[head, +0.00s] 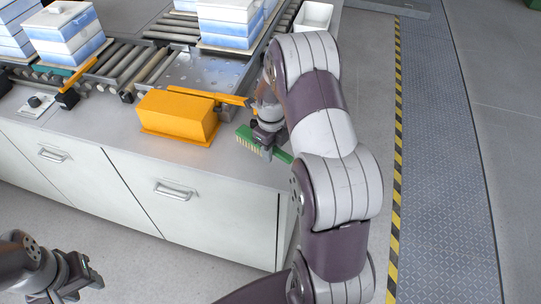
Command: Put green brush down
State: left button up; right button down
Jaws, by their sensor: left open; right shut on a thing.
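The green brush (247,135) is at the right end of the counter, with pale bristles on its left side. My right gripper (265,146) is shut on the green brush. The brush is at or just above the counter top; I cannot tell whether it touches. Part of the brush is hidden behind the gripper, and a green end shows to its right. My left gripper (88,277) is open and empty at the bottom left, in front of the cabinet and away from the counter top.
An orange box (178,116) stands on the counter (110,125) left of the brush. Behind it are a metal plate (205,73), a roller conveyor (150,65) and stacked blue-white blocks (230,22). A white bin (314,16) stands at the back. Free counter lies in front of the orange box.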

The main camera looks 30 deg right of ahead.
aim_at(271, 166)
notch_tip(271, 166, down, 4)
jog(key=shift+r+p, duration=0.15)
jog(key=shift+p, duration=0.25)
jog(key=shift+w+f, duration=0.15)
jog(key=shift+f, duration=0.05)
jog(key=shift+f, duration=0.1)
jog(key=c, duration=0.8)
grip_release()
jog(key=shift+c, duration=0.2)
